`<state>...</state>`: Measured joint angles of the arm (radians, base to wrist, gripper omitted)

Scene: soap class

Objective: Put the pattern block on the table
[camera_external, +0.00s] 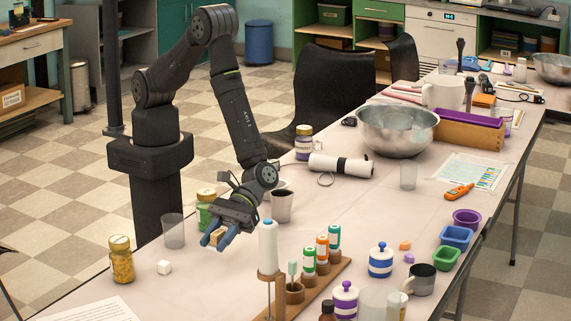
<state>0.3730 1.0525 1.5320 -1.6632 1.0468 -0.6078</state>
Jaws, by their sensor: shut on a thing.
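My gripper (220,240) is over the near part of the table (215,285), with its blue fingertips pointing down. It is shut on a small tan block (216,237), which shows between the fingers; I take this to be the pattern block. The fingers hide part of the block. I cannot tell whether the block touches the table or is held a little above it.
A green-filled jar (206,207) and a clear cup (173,231) stand close left of my gripper. A white cube (164,267) lies left; bare table lies in front.

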